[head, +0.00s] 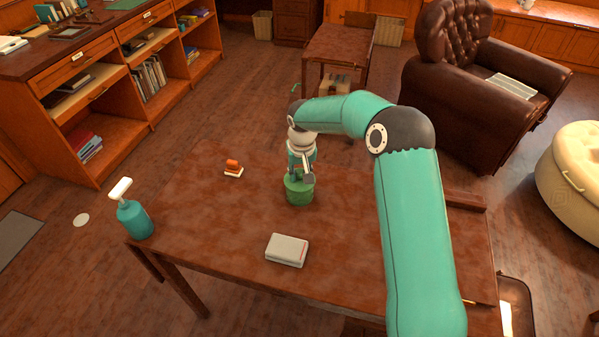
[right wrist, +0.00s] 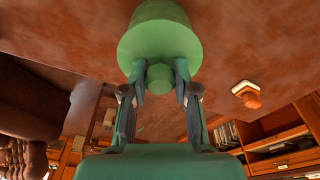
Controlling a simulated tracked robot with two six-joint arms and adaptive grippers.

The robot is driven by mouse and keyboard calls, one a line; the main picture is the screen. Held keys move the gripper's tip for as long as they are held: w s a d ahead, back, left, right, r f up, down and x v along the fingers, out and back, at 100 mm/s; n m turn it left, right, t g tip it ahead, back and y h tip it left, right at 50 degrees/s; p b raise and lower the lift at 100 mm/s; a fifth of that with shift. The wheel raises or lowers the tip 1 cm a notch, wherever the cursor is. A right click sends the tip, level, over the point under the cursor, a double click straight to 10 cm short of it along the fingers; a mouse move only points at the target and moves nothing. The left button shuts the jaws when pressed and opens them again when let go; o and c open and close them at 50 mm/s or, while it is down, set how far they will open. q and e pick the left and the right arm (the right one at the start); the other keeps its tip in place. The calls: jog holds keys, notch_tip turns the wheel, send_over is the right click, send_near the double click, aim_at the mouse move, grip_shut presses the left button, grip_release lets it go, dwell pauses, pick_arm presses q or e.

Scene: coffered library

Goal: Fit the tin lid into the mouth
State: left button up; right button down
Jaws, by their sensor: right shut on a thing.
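The green tin (head: 299,194) stands upright on the wooden table, near its middle. My right gripper (head: 301,176) reaches down over the tin from above. In the right wrist view, my right gripper (right wrist: 160,82) is shut on the round green knob of the tin lid (right wrist: 160,76). The green tin (right wrist: 160,14) shows straight beyond the lid in that view. Lid and tin are much the same green, and I cannot tell whether the lid sits in the mouth or just above it. The mouth is hidden. My left gripper is not in view.
On the table (head: 225,215), a teal spray bottle (head: 134,220) stands at the left corner. A pale book-like box (head: 287,250) lies in front of the tin. A small orange thing (head: 232,164) lies on a white base to the left. Bare tabletop surrounds the tin.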

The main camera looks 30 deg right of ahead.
aim_at(301, 184)
jog(key=shift+f, duration=0.2)
jog(key=c, duration=0.8)
grip_release()
notch_tip(301, 184, up, 12)
jog(key=s, duration=0.1)
jog(key=shift+s+a, duration=0.3)
jog(key=shift+s, duration=0.05)
